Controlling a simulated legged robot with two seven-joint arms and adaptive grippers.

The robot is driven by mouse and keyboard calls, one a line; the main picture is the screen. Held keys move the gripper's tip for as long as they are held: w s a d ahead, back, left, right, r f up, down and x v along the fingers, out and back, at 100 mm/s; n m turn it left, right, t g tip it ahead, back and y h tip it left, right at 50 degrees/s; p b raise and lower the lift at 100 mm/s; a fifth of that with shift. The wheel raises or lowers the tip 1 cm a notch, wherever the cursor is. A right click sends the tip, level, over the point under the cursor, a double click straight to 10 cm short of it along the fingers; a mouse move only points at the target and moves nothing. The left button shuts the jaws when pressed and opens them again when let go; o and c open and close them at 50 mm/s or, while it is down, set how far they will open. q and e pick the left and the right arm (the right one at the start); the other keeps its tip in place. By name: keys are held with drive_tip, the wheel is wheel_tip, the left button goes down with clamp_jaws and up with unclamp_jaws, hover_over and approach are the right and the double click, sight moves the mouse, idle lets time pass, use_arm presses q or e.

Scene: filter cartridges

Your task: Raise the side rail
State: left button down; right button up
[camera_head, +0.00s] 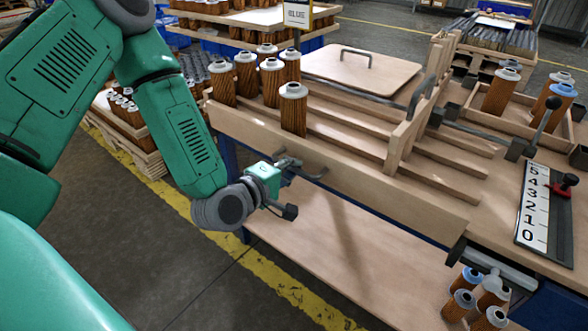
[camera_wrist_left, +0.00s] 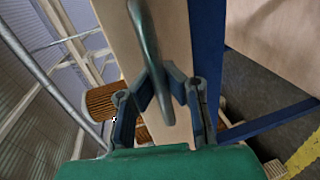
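The side rail (camera_head: 390,195) is a long pale wooden board along the front of the bench, standing upright on edge. A curved grey handle (camera_head: 312,176) sticks out from its face. My left gripper (camera_head: 288,164) is at this handle, in front of the board's left half. In the left wrist view the handle (camera_wrist_left: 146,35) runs between the two fingers (camera_wrist_left: 160,78), and both fingertips look to be against it. The gripper partly hides the handle in the head view. My right gripper is not in view.
Several brown cartridges (camera_head: 293,110) stand behind the rail at the left. A wooden lid (camera_head: 362,70) lies at the back. A numbered scale (camera_head: 535,215) with a red-marked lever is at right. A lower shelf (camera_head: 330,240) is mostly bare.

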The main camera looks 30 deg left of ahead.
use_arm(q)
drive_tip(key=shift+r+p, duration=0.3)
drive_tip(key=shift+r, duration=0.45)
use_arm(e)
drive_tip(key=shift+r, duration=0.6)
use_arm(q)
drive_tip(key=c, duration=1.6)
unclamp_jaws()
drive_tip(key=shift+o, duration=0.2)
drive_tip(key=shift+s, duration=0.15)
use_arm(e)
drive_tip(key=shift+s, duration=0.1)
